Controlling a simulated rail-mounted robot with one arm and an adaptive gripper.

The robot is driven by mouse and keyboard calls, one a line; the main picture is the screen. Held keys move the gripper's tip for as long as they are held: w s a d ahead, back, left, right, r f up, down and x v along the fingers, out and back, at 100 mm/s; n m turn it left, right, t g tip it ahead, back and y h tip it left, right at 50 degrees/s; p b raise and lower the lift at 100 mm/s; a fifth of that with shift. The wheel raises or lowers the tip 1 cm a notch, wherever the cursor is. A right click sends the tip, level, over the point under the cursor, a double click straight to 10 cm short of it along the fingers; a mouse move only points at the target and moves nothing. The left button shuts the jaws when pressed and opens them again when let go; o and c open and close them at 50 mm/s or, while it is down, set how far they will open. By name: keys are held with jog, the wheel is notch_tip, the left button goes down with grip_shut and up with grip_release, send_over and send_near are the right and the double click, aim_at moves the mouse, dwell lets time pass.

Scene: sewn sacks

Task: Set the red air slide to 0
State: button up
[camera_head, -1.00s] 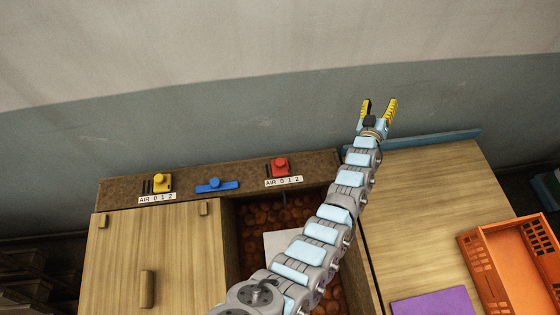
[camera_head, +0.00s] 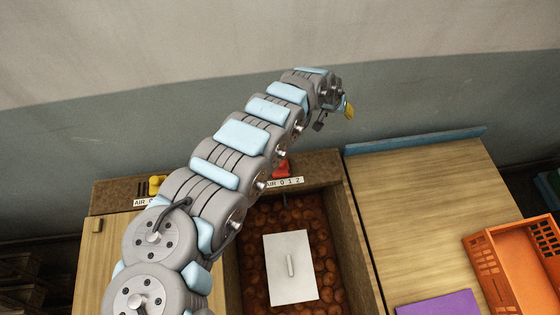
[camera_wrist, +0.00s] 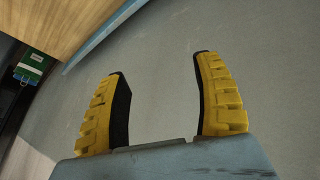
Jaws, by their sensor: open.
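The red air slide (camera_head: 283,170) is a red knob on the brown ledge at the back, with an "AIR 0 1 2" label (camera_head: 285,183) below it. My arm covers the left part of the slide and label, so its setting cannot be read. My gripper (camera_head: 340,108) is beyond and above the ledge, to the right of the red slide, mostly hidden by my wrist. In the wrist view its two yellow fingers (camera_wrist: 164,95) stand apart with nothing between them.
A yellow slide (camera_head: 156,185) is partly covered by my arm. A bin of round brown things (camera_head: 256,222) holds a white lidded plate (camera_head: 290,268). A wooden table (camera_head: 430,200), purple sheet (camera_head: 438,304) and orange crate (camera_head: 520,262) are at right.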

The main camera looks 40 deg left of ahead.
jog(key=s+a+f+g, duration=0.1)
jog(key=s+a+g, duration=0.25)
jog(key=s, duration=0.55)
jog(key=s+a+f+g, duration=0.15)
jog(key=s+a, duration=0.35)
jog(key=s, duration=0.5)
send_over(280, 166)
jog(key=w, duration=0.1)
jog(key=shift+g, duration=0.4)
jog(key=shift+w+a+f+b, duration=0.1)
jog(key=shift+a+f+b, duration=0.1)
jog(key=shift+f, duration=2.25)
jog(key=shift+w+a+f+b, duration=0.1)
jog(key=shift+a+f+b, duration=0.1)
jog(key=shift+f, duration=2.25)
jog(key=shift+s+a+f+b, duration=0.1)
jog(key=shift+f+b, duration=0.35)
jog(key=shift+f, duration=3.05)
grip_shut()
